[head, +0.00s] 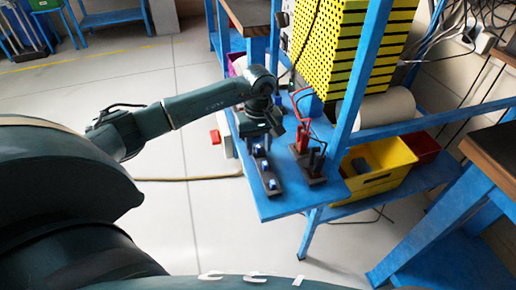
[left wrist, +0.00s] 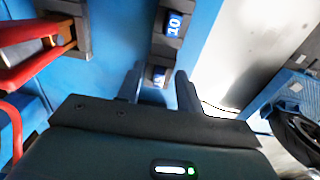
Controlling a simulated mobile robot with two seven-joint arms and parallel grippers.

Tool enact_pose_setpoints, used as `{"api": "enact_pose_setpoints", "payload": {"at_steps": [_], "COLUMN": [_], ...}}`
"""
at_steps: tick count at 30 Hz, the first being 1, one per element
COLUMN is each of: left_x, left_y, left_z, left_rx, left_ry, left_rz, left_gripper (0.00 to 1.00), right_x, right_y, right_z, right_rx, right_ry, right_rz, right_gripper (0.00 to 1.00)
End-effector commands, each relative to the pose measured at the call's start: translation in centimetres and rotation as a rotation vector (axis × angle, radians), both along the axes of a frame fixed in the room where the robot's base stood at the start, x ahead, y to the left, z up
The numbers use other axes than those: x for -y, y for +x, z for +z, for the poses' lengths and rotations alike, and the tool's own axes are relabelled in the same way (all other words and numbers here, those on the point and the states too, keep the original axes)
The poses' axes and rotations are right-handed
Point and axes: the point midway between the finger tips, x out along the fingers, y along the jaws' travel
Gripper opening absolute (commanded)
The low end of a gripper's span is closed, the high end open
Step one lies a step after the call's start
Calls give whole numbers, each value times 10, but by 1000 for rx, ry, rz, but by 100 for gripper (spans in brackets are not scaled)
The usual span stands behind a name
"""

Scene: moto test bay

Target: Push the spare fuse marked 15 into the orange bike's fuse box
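A dark rack (head: 262,170) on the blue bench holds several small blue fuses in a row. In the left wrist view one blue fuse (left wrist: 173,25) is marked 10. Another blue fuse (left wrist: 158,76) sits in the rack between my fingertips; I cannot read its marking clearly. My left gripper (head: 262,138) is over the rack, pointing down. Its fingers are apart in the left wrist view (left wrist: 158,88), with a gap on each side of the fuse. The orange bike and its fuse box are not in view. My right gripper is not in view.
Red clamps and cables (head: 302,138) stand on a dark block close to the right of the rack. A yellow bin (head: 352,188) and a red bin (head: 424,148) are on a lower shelf. The floor left of the bench is mostly clear.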

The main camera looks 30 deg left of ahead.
Motion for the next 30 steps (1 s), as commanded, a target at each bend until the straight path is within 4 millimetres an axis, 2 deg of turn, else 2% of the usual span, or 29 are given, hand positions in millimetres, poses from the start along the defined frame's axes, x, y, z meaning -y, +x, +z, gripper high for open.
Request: {"api": "enact_pose_setpoints", "payload": {"at_steps": [10,23,30], "left_x": [0,0,0], "left_y": [0,0,0], "left_z": [-1,0,0], "left_rx": [1,1,1], "left_ry": [0,0,0], "left_rz": [0,0,0], "left_gripper": [36,1,0], "right_x": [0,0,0], "right_y": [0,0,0], "right_z": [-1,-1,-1], "right_rx": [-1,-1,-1], "right_ry": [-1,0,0], "right_rz": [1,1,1], "right_gripper": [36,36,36]}}
